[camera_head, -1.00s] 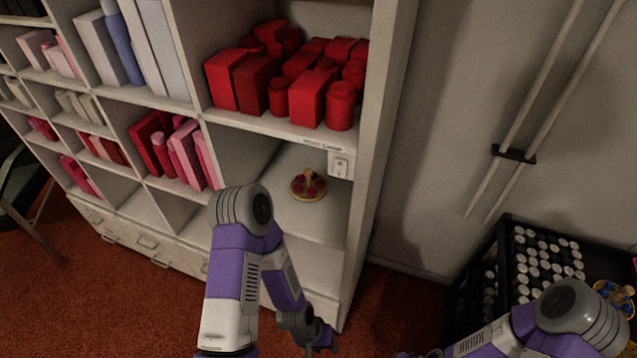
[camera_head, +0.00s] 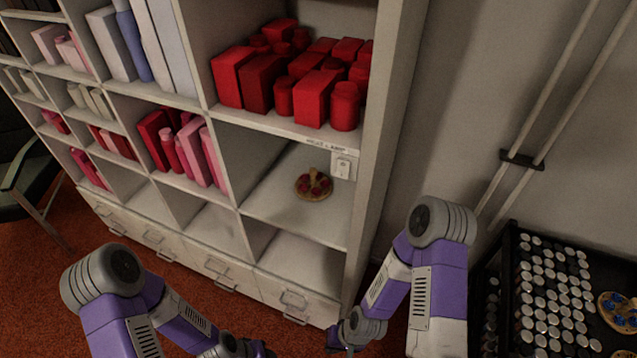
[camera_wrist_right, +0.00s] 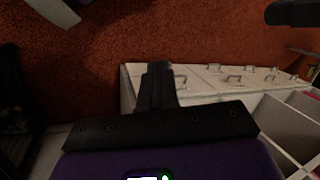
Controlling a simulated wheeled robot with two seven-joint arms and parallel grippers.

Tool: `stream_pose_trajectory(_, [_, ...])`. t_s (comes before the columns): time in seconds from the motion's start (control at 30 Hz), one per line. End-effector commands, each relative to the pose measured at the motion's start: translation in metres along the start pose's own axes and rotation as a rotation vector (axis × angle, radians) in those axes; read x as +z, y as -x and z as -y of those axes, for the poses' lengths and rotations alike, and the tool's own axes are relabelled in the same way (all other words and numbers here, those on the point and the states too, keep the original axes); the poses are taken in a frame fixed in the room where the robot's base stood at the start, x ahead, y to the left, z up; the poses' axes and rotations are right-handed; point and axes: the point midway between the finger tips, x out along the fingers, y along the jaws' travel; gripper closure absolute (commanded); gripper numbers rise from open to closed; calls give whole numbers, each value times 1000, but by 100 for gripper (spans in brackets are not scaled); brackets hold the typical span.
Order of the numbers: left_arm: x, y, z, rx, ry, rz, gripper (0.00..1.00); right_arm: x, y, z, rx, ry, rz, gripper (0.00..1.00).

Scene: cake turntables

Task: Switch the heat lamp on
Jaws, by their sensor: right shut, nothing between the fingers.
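A small white rocker switch (camera_head: 342,165) is on the right side of an open shelf compartment, under a label strip (camera_head: 326,144) that I cannot read clearly. The heat lamp itself is not clearly visible. A round plate with red pieces (camera_head: 313,184) sits in that compartment, below and left of the switch. My right gripper (camera_head: 341,338) is low in front of the shelf, well below the switch. Its fingers are together and empty in the right wrist view (camera_wrist_right: 157,82). My left gripper (camera_head: 262,350) is at the bottom edge, partly cut off; its fingers are unclear.
Red boxes and jars (camera_head: 298,75) fill the compartment above. Drawers with handles (camera_head: 220,270) run along the shelf's base. A black rack with capped items (camera_head: 548,290) stands at the right. A chair (camera_head: 30,180) is at the left. Red carpet covers the floor.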

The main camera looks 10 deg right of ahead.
Motion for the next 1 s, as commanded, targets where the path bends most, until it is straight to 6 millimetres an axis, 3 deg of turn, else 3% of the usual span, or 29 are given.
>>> stream_pose_trajectory(0.23, [0,1,0,0,0,0,57,1,2,4,-4,17,13,100])
stream_pose_trajectory(0.37, [0,5,-2,0,0,0,57,12,13,26,-22,124,94,100])
stream_pose_trajectory(0.47, [0,10,-4,0,0,0,57,32,32,47,-4,289,216,100])
stream_pose_trajectory(0.6, [1,18,-7,0,0,0,57,55,73,54,162,583,394,100])
stream_pose_trajectory(0.7, [1,24,-9,0,0,0,57,50,109,47,377,785,451,100])
stream_pose_trajectory(0.87, [1,32,-12,0,0,0,57,4,181,52,819,1050,344,100])
stream_pose_trajectory(1.0, [2,39,-14,0,0,0,57,-46,258,97,1198,1181,37,100])
